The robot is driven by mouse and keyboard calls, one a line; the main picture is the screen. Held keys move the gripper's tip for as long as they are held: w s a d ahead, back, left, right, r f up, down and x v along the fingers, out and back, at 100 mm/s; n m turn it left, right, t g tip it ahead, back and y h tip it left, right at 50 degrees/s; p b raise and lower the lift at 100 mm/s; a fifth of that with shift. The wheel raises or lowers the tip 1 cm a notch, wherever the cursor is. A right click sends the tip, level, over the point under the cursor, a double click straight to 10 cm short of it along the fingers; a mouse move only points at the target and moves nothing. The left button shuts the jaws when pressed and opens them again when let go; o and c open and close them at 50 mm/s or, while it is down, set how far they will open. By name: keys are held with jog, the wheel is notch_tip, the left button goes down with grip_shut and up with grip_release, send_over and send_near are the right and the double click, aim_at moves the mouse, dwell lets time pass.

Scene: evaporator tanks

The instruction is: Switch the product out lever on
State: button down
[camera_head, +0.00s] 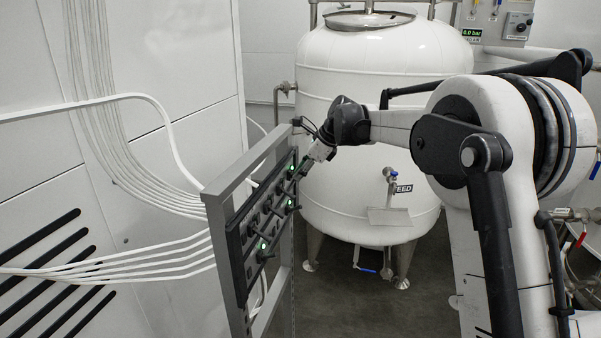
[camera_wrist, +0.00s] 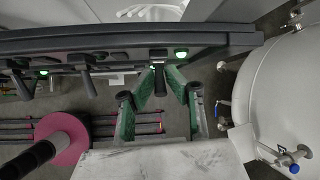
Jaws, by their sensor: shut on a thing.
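A dark lever panel (camera_head: 262,222) is fixed to a grey metal frame and carries several black levers and lit green lamps. In the wrist view the panel (camera_wrist: 110,42) runs across the top, with levers pointing down toward the camera. My gripper (camera_head: 301,170) is at the panel's upper right end in the head view. In the wrist view its green-padded fingers (camera_wrist: 160,78) close around one dark lever (camera_wrist: 159,62), beside a lit green lamp (camera_wrist: 181,52). The fingers partly hide this lever. I cannot read any label, so I cannot tell which lever is product out.
A large white tank (camera_head: 375,110) stands behind the panel; its blue-handled valve (camera_head: 389,174) faces forward. White pipes (camera_head: 150,255) run along the left wall toward the frame. The grey frame post (camera_head: 222,255) stands left of the panel. The floor between the panel and my arm is open.

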dwell(0.3)
jog(key=c, duration=1.8)
grip_release()
jog(key=shift+o, duration=0.2)
jog(key=v, duration=1.2)
